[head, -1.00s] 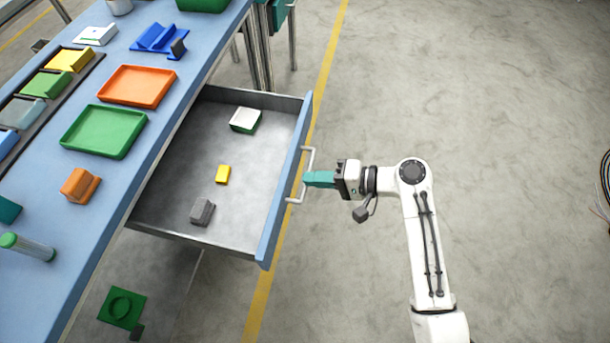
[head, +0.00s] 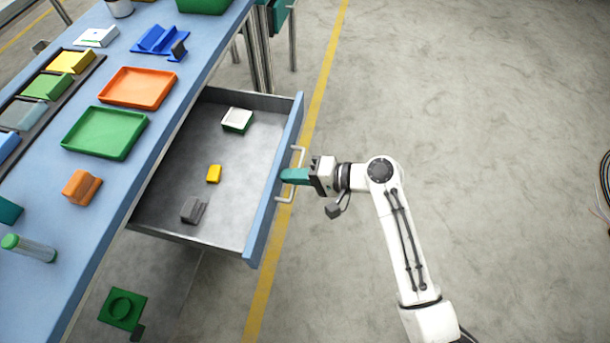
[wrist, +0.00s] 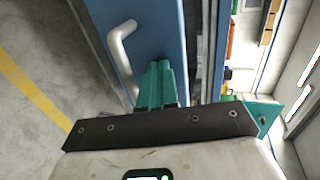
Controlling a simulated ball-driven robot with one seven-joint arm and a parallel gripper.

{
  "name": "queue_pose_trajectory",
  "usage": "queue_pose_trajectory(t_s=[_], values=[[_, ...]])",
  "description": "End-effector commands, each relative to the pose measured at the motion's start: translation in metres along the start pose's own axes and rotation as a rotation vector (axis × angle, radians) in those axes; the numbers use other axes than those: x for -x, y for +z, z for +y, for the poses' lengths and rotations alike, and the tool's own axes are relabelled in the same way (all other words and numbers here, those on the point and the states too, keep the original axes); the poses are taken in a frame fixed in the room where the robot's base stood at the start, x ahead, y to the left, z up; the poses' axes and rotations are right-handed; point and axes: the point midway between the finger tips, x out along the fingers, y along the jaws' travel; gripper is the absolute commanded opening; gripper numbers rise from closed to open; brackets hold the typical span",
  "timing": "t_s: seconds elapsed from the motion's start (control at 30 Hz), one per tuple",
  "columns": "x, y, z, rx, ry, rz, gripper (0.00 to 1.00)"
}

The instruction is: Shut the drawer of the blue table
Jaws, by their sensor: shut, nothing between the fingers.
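The blue table (head: 165,100) stands at the left in the head view. Its drawer (head: 160,208) is part-way out, with a grey inside and a blue front (head: 272,190). A pale bar handle (head: 299,152) is on the front and also shows in the wrist view (wrist: 122,58). My gripper (head: 284,175) is shut and empty, with teal fingers. Its tips are at the drawer front, within the span of the handle. In the wrist view the fingertips (wrist: 157,64) are up against the blue face or very close to it.
The drawer holds a white and green box (head: 237,120), a yellow block (head: 214,174) and a grey block (head: 193,210). Trays and blocks lie on the tabletop. A green piece (head: 121,309) lies on the floor below.

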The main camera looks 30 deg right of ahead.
Motion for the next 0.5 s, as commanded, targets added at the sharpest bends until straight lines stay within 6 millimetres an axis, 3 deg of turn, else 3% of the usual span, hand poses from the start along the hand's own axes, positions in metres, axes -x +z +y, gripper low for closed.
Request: queue_pose_trajectory(t_s=[0.5], values=[[-0.132,0.001,-0.041,0.005,0.000,-0.005,0.00]])
